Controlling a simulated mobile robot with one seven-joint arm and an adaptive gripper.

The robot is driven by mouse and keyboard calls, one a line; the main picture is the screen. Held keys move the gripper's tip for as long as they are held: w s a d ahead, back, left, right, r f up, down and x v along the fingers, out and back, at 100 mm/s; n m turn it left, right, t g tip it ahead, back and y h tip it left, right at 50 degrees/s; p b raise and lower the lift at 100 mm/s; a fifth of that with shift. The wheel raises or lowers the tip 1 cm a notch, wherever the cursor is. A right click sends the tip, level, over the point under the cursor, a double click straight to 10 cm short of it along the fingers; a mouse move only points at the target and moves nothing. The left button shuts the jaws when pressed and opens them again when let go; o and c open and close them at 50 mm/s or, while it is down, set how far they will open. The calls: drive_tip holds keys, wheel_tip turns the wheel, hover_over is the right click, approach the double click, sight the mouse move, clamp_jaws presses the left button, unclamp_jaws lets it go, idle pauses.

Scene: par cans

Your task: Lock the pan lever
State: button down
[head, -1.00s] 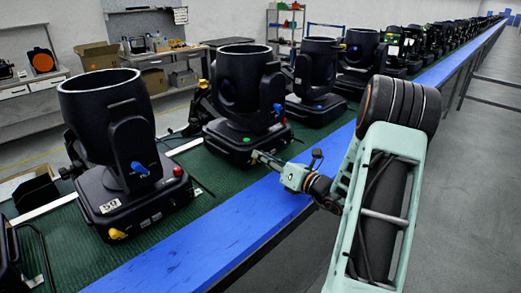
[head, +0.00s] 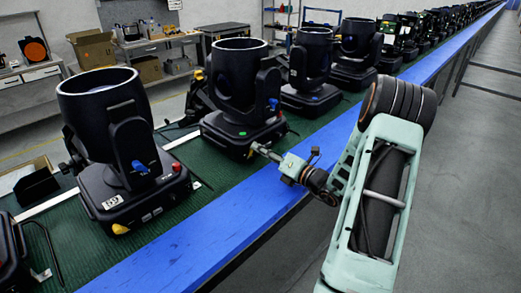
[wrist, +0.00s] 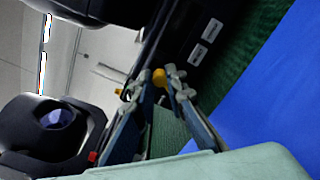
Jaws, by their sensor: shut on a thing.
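Black moving-head lights stand in a row on the green bench top. My gripper (head: 256,149) is at the front lower edge of the second light's base (head: 228,138). In the wrist view my gripper (wrist: 162,77) has its fingertips closed around a small yellow-orange knob (wrist: 159,77) on the base edge, which I take as the pan lever. In the head view this knob is hidden at the fingertips. The second light also has a blue lever (head: 273,103) on its yoke.
The nearest light (head: 105,95) stands to the left, with a blue lever (head: 139,167) and a yellow knob (head: 120,228). A blue rail (head: 190,255) edges the bench. The floor (head: 470,200) to the right is clear.

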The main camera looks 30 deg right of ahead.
drive_tip(key=c, duration=1.9)
unclamp_jaws()
drive_tip(key=shift+c, duration=0.2)
drive_tip(key=shift+s, duration=0.1)
drive_tip(key=v, duration=1.2)
